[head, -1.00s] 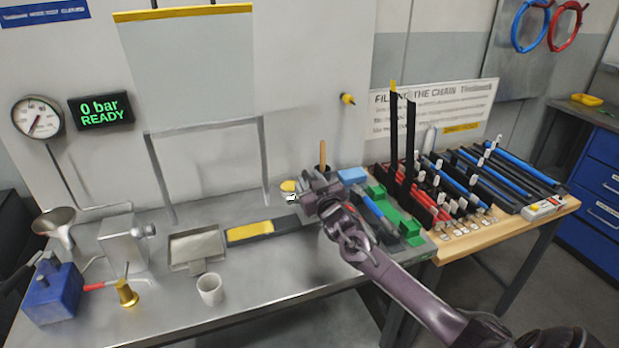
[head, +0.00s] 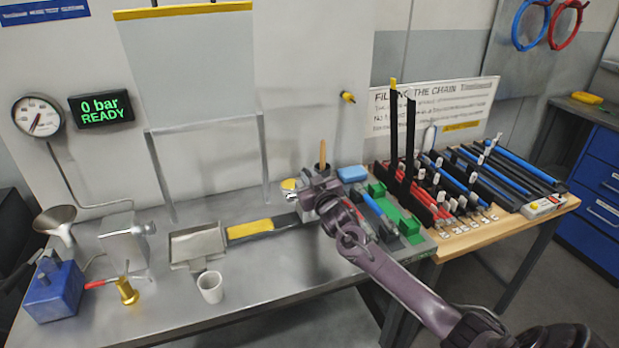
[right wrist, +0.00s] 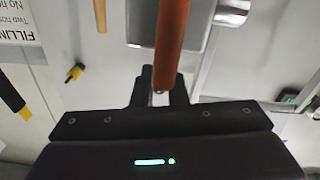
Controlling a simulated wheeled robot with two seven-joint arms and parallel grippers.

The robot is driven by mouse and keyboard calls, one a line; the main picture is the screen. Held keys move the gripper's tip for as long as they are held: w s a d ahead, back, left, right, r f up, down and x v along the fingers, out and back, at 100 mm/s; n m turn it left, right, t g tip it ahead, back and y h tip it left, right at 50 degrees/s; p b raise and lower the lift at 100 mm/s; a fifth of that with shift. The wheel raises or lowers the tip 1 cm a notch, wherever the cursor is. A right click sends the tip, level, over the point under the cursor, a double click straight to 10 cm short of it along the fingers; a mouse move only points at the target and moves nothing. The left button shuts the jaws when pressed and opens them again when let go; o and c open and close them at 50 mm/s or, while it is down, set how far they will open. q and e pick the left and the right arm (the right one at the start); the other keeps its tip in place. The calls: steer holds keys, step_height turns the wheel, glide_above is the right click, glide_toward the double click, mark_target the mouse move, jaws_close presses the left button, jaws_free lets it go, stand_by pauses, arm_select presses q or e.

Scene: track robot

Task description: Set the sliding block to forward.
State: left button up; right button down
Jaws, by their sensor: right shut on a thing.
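My right gripper (head: 312,192) is over the back right of the steel bench. In the right wrist view it is shut on an orange-brown upright handle (right wrist: 170,45). A grey metal block (right wrist: 145,22) shows behind the handle; I cannot tell whether the two are joined. In the head view a dark rail with a yellow strip (head: 250,229) lies on the bench, left of the gripper. A small shiny piece with a yellow top (head: 289,186) is beside the gripper. The gripper and arm hide what lies beneath them, so the sliding block's position cannot be told. My left gripper is not in view.
A metal tray (head: 196,242) and white cup (head: 210,288) stand left of the rail. A blue box (head: 53,292) is at the left. A green fixture (head: 408,228) and racks of coloured bars lie right. A wooden stick (head: 322,153) stands behind the gripper.

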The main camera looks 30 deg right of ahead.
steer(key=w+a+b, duration=0.1)
steer(key=w+a, duration=0.2)
steer(key=a, duration=1.1)
steer(key=shift+w+b, duration=0.15)
steer(key=shift+b, duration=0.2)
steer(key=c, duration=1.5)
jaws_free()
steer(key=shift+a, duration=0.1)
steer(key=shift+b+v, duration=0.75)
steer(key=shift+v, duration=3.1)
